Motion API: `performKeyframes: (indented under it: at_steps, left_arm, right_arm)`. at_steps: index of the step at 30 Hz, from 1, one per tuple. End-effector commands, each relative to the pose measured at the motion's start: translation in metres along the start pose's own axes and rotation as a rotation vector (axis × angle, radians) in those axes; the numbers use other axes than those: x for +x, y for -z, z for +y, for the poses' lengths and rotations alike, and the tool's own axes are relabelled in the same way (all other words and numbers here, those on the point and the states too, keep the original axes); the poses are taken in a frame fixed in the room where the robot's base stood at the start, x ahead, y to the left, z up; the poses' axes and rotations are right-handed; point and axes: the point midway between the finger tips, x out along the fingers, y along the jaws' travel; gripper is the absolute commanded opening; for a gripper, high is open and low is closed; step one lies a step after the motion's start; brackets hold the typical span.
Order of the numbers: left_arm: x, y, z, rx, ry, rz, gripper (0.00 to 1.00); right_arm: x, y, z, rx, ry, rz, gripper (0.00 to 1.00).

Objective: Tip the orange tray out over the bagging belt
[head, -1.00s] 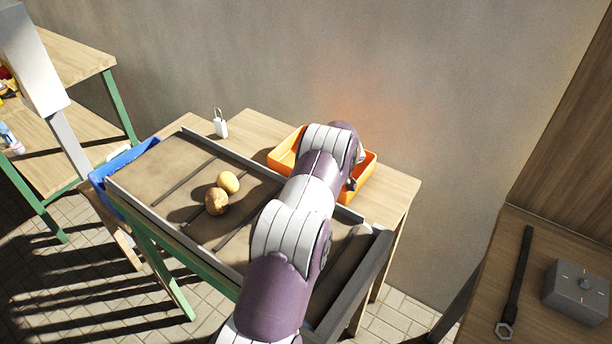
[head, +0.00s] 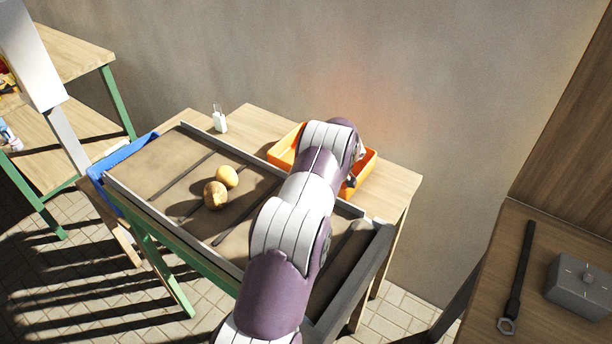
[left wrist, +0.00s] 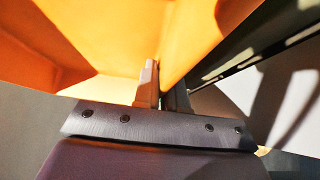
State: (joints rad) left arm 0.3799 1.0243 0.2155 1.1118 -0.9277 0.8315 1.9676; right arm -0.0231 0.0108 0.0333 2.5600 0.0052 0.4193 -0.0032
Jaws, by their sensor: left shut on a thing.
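The orange tray (head: 282,157) sits at the back on the wooden table, behind the belt, partly hidden by my left arm. Its inside fills the upper part of the left wrist view (left wrist: 95,45). My left gripper (left wrist: 163,88) is shut on the tray's wall; in the head view my own wrist mostly hides it. The bagging belt (head: 165,172) is a brown slatted surface in a grey frame on green legs. Two potatoes lie on it side by side, a pale one (head: 227,176) and a browner one (head: 215,195). My right gripper is not in view.
A blue bin (head: 124,163) is at the belt's left end. A padlock-shaped white object (head: 219,120) stands on the table behind the belt. A bench at the right holds a wrench (head: 519,280) and a grey box (head: 580,286). A wall stands close behind.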

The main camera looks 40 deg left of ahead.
Motion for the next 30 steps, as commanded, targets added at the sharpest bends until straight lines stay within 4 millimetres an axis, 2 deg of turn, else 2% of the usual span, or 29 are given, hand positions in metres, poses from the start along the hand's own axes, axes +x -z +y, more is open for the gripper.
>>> performKeyframes:
  at_steps: [4, 5, 6, 7, 17, 20, 26, 27, 30]
  left_arm:
    - [0.002, -0.002, 0.0, -0.001, -0.001, 0.0, 0.0]
    - [0.001, -0.001, 0.0, -0.001, -0.001, 0.0, 0.2]
    - [0.001, -0.001, 0.0, 0.0, -0.001, 0.0, 0.33]
    - [0.001, -0.001, 0.0, 0.0, -0.001, 0.0, 0.4]
    - [-0.003, -0.002, 0.0, 0.001, -0.001, 0.0, 0.4]
    - [-0.019, -0.002, 0.001, 0.0, -0.005, 0.001, 0.4]
    - [-0.075, -0.003, 0.001, 0.0, -0.005, 0.001, 0.4]
    - [-0.091, 0.002, 0.001, 0.001, -0.004, 0.0, 0.4]
    - [-0.114, 0.004, 0.0, 0.002, -0.001, 0.0, 0.4]
  right_arm:
    - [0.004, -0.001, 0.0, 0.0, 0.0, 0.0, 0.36]
    - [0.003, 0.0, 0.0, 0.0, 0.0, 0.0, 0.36]
    - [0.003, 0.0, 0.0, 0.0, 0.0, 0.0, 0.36]
    - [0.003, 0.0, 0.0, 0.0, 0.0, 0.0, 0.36]
    - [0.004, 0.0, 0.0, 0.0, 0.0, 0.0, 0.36]
    - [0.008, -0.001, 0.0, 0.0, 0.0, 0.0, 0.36]
    - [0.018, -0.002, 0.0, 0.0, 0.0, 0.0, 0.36]
    - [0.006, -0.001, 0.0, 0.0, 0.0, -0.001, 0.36]
    - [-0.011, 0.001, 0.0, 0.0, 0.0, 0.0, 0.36]
